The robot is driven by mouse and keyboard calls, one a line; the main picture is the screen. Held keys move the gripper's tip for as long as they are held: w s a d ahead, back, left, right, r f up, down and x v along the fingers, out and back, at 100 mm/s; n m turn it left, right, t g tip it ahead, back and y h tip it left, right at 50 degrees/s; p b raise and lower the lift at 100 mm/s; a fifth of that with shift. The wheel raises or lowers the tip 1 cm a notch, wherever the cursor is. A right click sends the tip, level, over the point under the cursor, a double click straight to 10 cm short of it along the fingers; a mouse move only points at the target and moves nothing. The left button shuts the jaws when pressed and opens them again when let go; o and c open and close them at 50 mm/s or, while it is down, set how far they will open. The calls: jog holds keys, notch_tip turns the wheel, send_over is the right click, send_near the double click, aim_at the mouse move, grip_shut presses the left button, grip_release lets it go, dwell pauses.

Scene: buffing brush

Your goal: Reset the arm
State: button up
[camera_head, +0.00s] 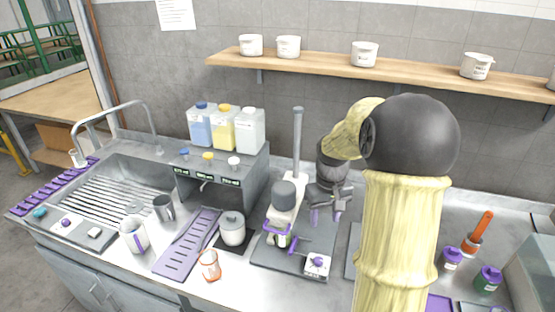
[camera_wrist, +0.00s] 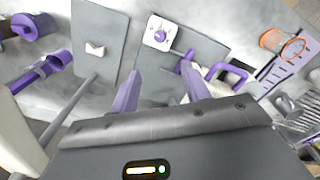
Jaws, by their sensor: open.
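My gripper (camera_head: 325,214) hangs fingers down above the counter, right of the grey-and-white stand machine (camera_head: 284,194). Its two purple fingers are apart with nothing between them, and they also show in the wrist view (camera_wrist: 162,92). My yellow-and-black arm covers part of the counter on the right in the head view. The stand machine has a purple-handled container (camera_head: 278,237) at its base. A white control box with a purple knob (camera_head: 317,264) sits at the front of its base plate; it also shows in the wrist view (camera_wrist: 158,33).
A sink (camera_head: 115,190) is at left. A dispenser with blue, yellow and white jugs (camera_head: 225,128) stands behind a white lidded pot (camera_head: 232,229). Purple-lidded jars (camera_head: 488,279) are at right. A shelf (camera_head: 330,66) holds several white pots.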

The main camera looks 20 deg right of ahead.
jog(key=shift+a, duration=0.15)
jog(key=s+a+f+t, duration=0.2)
jog(key=s+a, duration=1)
jog(key=a, duration=0.1)
jog(key=shift+s+a+t, duration=0.15)
jog(key=shift+s+t, duration=0.15)
dwell(0.4)
